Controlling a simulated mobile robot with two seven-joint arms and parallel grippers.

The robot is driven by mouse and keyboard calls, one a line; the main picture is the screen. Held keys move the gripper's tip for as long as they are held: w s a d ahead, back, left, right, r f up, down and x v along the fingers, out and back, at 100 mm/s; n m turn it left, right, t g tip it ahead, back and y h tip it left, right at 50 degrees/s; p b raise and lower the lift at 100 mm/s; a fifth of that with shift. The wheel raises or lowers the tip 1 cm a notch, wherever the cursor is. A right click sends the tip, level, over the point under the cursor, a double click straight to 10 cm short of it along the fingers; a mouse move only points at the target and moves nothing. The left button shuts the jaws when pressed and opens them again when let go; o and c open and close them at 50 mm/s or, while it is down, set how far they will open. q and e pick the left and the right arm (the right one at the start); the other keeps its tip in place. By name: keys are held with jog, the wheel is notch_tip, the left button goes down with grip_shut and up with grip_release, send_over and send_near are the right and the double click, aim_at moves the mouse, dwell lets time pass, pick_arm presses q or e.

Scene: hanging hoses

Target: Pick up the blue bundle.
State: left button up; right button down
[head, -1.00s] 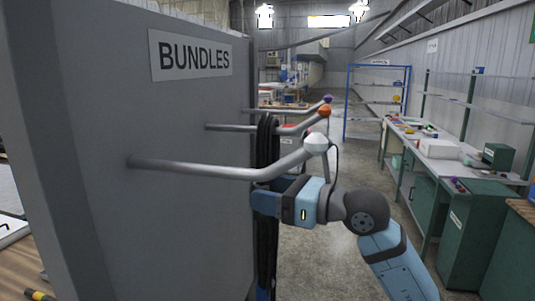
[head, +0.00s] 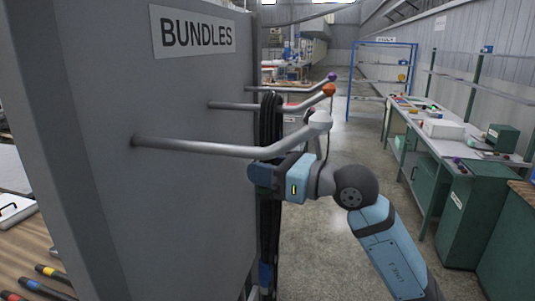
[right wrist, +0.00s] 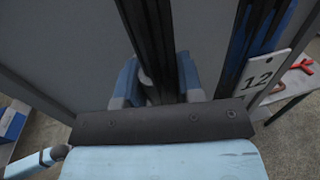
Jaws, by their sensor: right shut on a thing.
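A bundle of long black hoses (head: 268,225) hangs upright beside the grey panel in the head view, with a blue band (head: 265,273) low on it. My right gripper (head: 258,176) is at the bundle just below the nearest, white-tipped peg (head: 230,147). In the right wrist view its blue fingers (right wrist: 158,80) are shut on a black hose strand (right wrist: 150,35). More black strands with blue parts (right wrist: 262,40) hang to the right, beside a white tag marked 12 (right wrist: 262,76). The grip itself is partly hidden in the head view. My left gripper is not in view.
The grey panel (head: 120,220) labelled BUNDLES fills the left. Two more pegs, orange-tipped (head: 328,89) and purple-tipped (head: 332,76), stick out behind the nearest one. A workbench (head: 455,145) and green cabinets stand at right. The floor (head: 325,240) between is clear.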

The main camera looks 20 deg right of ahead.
aim_at(269, 133)
jog(key=shift+r, duration=0.1)
jog(key=shift+s+d+r, duration=0.15)
jog(key=shift+d, duration=0.05)
notch_tip(269, 133, up, 6)
jog(key=shift+d+r+b, duration=0.1)
jog(key=shift+r+b, duration=0.1)
jog(key=shift+b, duration=0.7)
jog(key=w+d+b+v, duration=0.1)
jog(key=b+v, duration=0.1)
jog(key=v, duration=0.7)
jog(key=w+d+b+v, duration=0.1)
jog(key=b+v, duration=0.2)
jog(key=v, duration=0.7)
jog(key=shift+w+d+b, duration=0.25)
jog(key=shift+d+b, duration=0.05)
jog(key=shift+r, duration=0.15)
